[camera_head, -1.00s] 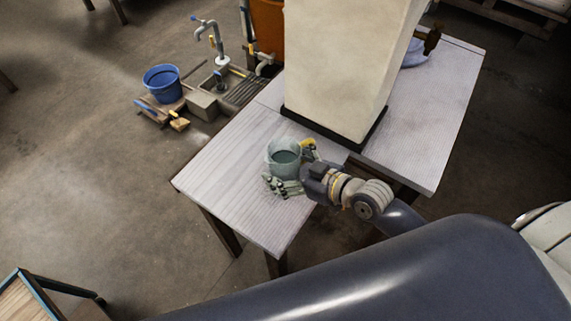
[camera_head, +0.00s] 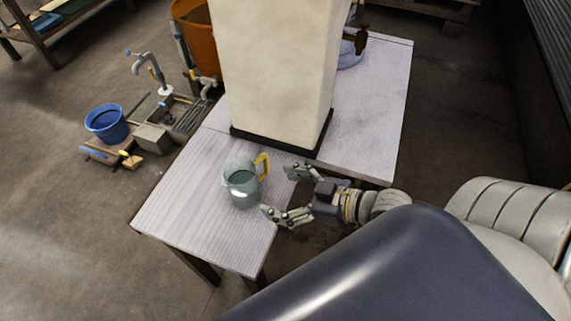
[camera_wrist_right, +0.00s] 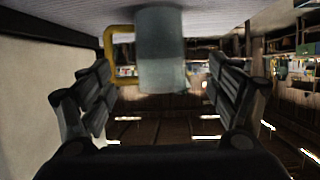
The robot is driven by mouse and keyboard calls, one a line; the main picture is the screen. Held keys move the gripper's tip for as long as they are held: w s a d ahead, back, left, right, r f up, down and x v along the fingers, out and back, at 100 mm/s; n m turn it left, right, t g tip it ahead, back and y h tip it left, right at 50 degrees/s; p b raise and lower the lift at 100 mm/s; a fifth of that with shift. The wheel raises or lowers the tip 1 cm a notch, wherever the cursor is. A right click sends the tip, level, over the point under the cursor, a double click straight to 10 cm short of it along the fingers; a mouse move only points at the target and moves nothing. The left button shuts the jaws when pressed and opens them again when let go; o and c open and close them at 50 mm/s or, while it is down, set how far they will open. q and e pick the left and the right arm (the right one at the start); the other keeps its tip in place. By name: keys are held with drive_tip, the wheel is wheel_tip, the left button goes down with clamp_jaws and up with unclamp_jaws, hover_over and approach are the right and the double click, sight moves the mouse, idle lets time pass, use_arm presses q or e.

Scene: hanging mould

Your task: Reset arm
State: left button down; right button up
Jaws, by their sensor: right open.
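A translucent grey-green jug (camera_head: 241,186) with a yellow handle stands upright on the wooden table (camera_head: 185,215) near its front edge. My right gripper (camera_head: 276,191) is open and empty, just to the right of the jug and apart from it, with its fingers pointing at it. In the right wrist view the jug (camera_wrist_right: 161,50) shows ahead between the two spread fingers, with its yellow handle on the left; the picture there is upside down. My left gripper is not in view.
A tall pale mould block (camera_head: 270,70) on a dark base stands on the table behind the jug. A blue bucket (camera_head: 107,123), a sink with pipes (camera_head: 180,110) and an orange container (camera_head: 197,35) are at the left. Floor at lower left is clear.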

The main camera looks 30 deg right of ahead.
drive_tip(key=shift+s+d+r, duration=0.15)
drive_tip(key=shift+s, duration=0.15)
idle(0.5)
drive_tip(key=s+f+m+g+h, duration=0.5)
drive_tip(key=s+f+g+h, duration=0.25)
drive_tip(key=s+f, duration=0.2)
wheel_tip(320, 180, down, 27)
drive_tip(key=s+g, duration=0.2)
drive_tip(key=s+d+f, duration=0.4)
drive_tip(key=s+f, duration=1.1)
drive_tip(key=s, duration=0.1)
drive_tip(key=shift+s+n+g, duration=0.3)
drive_tip(key=shift+g, duration=0.15)
